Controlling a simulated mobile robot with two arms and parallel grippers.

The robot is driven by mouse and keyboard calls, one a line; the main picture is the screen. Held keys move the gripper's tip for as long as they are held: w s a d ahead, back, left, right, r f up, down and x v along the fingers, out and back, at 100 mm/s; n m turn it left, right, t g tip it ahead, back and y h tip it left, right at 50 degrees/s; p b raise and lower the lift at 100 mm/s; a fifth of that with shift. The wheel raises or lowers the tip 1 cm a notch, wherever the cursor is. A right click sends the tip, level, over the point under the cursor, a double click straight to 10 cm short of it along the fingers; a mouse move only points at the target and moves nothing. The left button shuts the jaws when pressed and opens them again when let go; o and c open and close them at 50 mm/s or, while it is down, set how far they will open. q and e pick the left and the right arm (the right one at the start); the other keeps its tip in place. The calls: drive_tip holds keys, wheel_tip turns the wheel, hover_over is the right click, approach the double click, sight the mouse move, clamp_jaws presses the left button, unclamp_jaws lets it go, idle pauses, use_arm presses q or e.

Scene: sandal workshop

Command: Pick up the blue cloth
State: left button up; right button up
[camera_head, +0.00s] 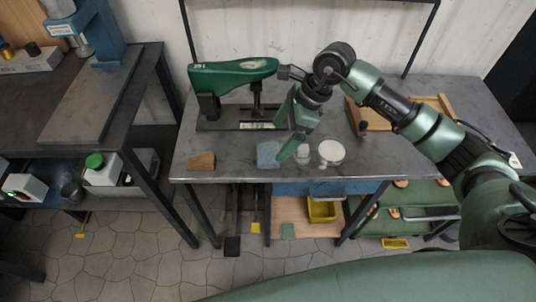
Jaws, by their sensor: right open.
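The blue cloth (267,155) lies folded on the grey metal workbench (225,170), near its front edge. My right gripper (285,150) reaches in from the right and hangs over the bench beside the cloth's right side. Its fingers are open and point down and toward the front, and one finger overlaps the cloth's right edge in the picture. I cannot tell if it touches the cloth. My left gripper is not in view.
A white round container (331,152) stands just right of my gripper. A brown block (201,161) lies left of the cloth. A green shoe-last stand (232,74) and a wooden tray (376,118) are farther back. Another bench (88,110) stands at left.

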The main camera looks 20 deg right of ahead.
sight(270, 153)
drive_tip(key=x, duration=0.2)
drive_tip(key=p+x, duration=0.1)
drive_tip(key=x, duration=0.4)
drive_tip(key=shift+w+d+f, duration=0.15)
drive_tip(key=shift+d+f, duration=0.05)
drive_tip(key=shift+f, duration=0.2)
drive_tip(key=c, duration=1.4)
drive_tip(key=shift+c, duration=0.2)
drive_tip(key=shift+r, duration=0.1)
wheel_tip(270, 153, up, 20)
drive_tip(key=b, duration=0.1)
